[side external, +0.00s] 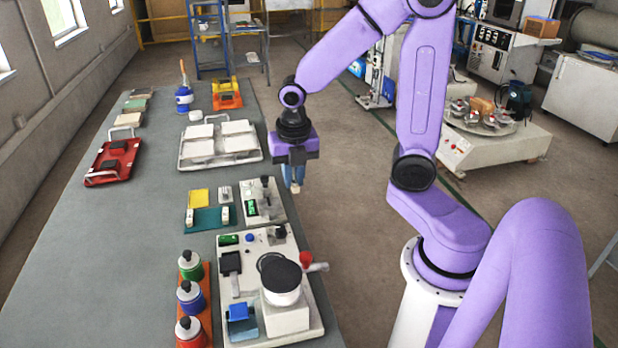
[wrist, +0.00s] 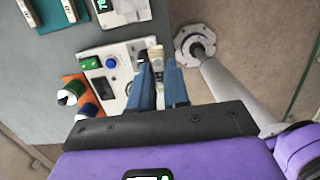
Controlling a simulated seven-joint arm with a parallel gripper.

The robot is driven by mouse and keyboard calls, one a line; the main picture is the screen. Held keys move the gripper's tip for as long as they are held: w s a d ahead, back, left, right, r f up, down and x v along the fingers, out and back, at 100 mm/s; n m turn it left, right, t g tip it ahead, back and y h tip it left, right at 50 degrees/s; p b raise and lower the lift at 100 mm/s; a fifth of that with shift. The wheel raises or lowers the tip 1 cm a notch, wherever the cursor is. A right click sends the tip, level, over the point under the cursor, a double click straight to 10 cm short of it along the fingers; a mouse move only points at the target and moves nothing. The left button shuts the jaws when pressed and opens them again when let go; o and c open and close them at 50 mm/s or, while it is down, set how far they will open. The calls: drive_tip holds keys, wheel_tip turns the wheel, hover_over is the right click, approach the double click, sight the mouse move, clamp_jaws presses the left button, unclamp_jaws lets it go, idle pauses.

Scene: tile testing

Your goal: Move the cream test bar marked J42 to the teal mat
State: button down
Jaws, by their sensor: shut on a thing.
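My gripper (side external: 293,186) hangs over the right edge of the grey table, above the floor. In the wrist view its blue fingers (wrist: 159,72) are shut on a cream test bar (wrist: 155,54), which sticks out past the fingertips. No marking on the bar can be read. The teal mat (side external: 207,226) lies on the table, left of my gripper. Two cream bars (side external: 190,217) (side external: 223,214) lie on it, apart, with bare mat between them. The mat also shows in the wrist view (wrist: 48,14) at the top left.
A tester with a black lever (side external: 265,192) stands between the mat and my gripper. A larger machine (side external: 285,315) with a red knob is in front. A yellow pad (side external: 199,198) lies behind the mat. Bottles (side external: 190,297) stand front left. A white tray (side external: 219,152) is farther back.

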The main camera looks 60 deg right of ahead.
drive_tip(key=w+a+f, duration=0.2)
drive_tip(key=w+a, duration=0.2)
drive_tip(key=w, duration=0.9)
hover_over(210, 218)
wheel_tip(210, 218, down, 5)
drive_tip(key=shift+s+f, duration=0.15)
drive_tip(key=shift+f, duration=3.3)
drive_tip(key=shift+a+f, duration=0.1)
drive_tip(key=shift+f, duration=0.2)
drive_tip(key=c, duration=0.6)
unclamp_jaws()
drive_tip(key=shift+r, duration=3.05)
drive_tip(key=shift+s, duration=0.1)
